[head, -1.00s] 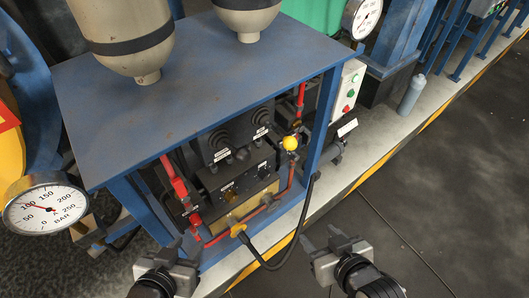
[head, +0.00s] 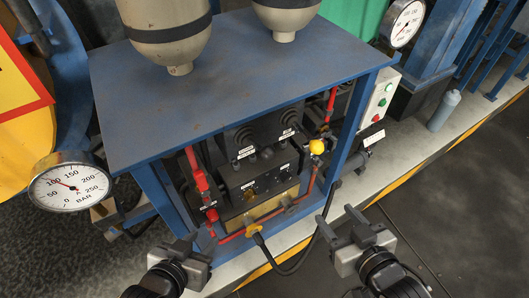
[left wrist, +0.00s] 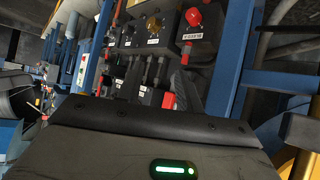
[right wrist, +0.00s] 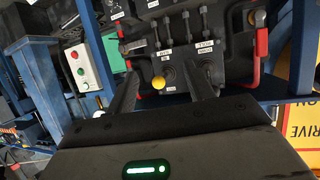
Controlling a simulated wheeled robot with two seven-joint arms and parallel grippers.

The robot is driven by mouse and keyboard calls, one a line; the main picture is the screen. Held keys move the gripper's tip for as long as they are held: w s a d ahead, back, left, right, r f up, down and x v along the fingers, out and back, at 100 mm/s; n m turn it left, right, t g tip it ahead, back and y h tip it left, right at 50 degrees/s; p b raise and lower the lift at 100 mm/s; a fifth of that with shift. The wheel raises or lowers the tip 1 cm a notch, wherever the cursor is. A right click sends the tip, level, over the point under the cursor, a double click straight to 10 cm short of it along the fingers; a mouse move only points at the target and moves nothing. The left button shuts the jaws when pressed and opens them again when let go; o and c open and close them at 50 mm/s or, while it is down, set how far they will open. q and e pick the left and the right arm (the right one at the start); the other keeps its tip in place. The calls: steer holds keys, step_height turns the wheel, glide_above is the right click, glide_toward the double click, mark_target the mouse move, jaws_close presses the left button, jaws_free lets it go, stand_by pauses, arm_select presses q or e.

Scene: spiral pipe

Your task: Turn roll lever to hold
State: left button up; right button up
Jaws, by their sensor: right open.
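The black control panel (head: 258,178) sits inside the blue frame, with dark knobs or levers and small white labels. My left gripper (head: 198,243) is open and empty in front of the panel's lower left. My right gripper (head: 340,230) is open and empty, apart from the panel, at its lower right.
A blue tabletop (head: 235,85) overhangs the panel, carrying two grey tanks. A pressure gauge (head: 70,187) stands at the left.

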step_height(320, 180, up, 5)
steer(key=w+a+n+t+y+b, duration=0.1)
steer(key=w+a+n+y+b, duration=0.15)
steer(key=n+y, duration=0.2)
steer(key=n+g+y+p, duration=0.1)
steer(key=n+y+p, duration=0.1)
steer(key=y, duration=0.2)
glide_toward(262, 149)
steer(key=x, duration=0.6)
steer(key=f+x, duration=0.1)
steer(key=x, duration=0.2)
steer(key=shift+w, duration=0.4)
arm_select(q)
steer(key=shift+w+f, duration=0.2)
steer(key=shift+w, duration=0.05)
arm_select(e)
steer(key=shift+w+a, duration=0.4)
steer(key=shift+a, duration=0.05)
